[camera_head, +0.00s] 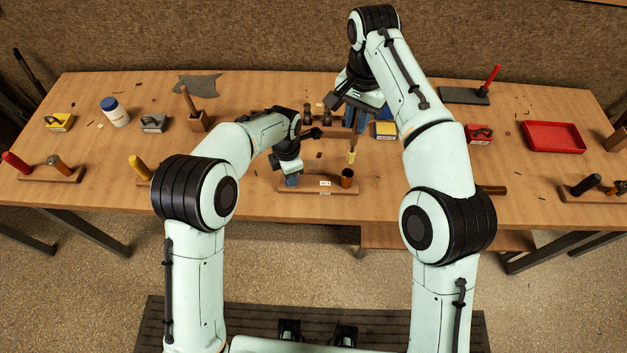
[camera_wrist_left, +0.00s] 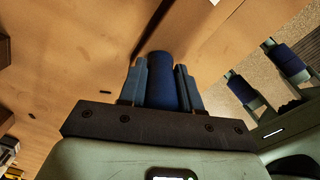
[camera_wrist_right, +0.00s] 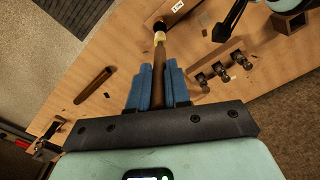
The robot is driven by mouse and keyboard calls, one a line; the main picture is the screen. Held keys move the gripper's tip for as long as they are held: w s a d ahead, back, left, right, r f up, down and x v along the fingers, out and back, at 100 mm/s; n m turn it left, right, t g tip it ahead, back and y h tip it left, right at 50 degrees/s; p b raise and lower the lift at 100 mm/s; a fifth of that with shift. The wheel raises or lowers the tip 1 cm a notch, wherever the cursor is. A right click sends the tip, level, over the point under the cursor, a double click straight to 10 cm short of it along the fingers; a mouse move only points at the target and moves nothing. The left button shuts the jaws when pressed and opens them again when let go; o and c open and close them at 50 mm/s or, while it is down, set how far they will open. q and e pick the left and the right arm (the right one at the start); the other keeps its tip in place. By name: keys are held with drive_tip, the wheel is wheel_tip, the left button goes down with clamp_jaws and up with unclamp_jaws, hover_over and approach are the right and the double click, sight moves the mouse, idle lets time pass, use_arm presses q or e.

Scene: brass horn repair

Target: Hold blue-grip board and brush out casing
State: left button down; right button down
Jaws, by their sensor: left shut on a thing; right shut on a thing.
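The blue-grip board (camera_head: 318,188) lies flat near the table's front edge, with a white label. My left gripper (camera_head: 291,179) is shut on its upright blue grip (camera_wrist_left: 163,80), which shows between the fingers in the left wrist view. A copper-coloured open casing (camera_head: 347,178) stands on the board's right end. My right gripper (camera_head: 356,122) is shut on the brown handle of a brush (camera_wrist_right: 158,72). The brush (camera_head: 352,149) points down, its pale end near the casing's mouth. It appears above the casing; any overlap is hard to tell.
Other gripped boards stand left (camera_head: 50,172) and right (camera_head: 592,190). A red tray (camera_head: 553,137) is at right. A white jar (camera_head: 115,112) and small boxes lie further back. Dark metal parts (camera_wrist_right: 222,68) stand near my right gripper. The board is close to the front edge.

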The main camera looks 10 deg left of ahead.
use_arm(q)
drive_tip(key=c, duration=0.7)
unclamp_jaws()
wheel_tip(320, 180, up, 12)
drive_tip(key=shift+r, duration=0.1)
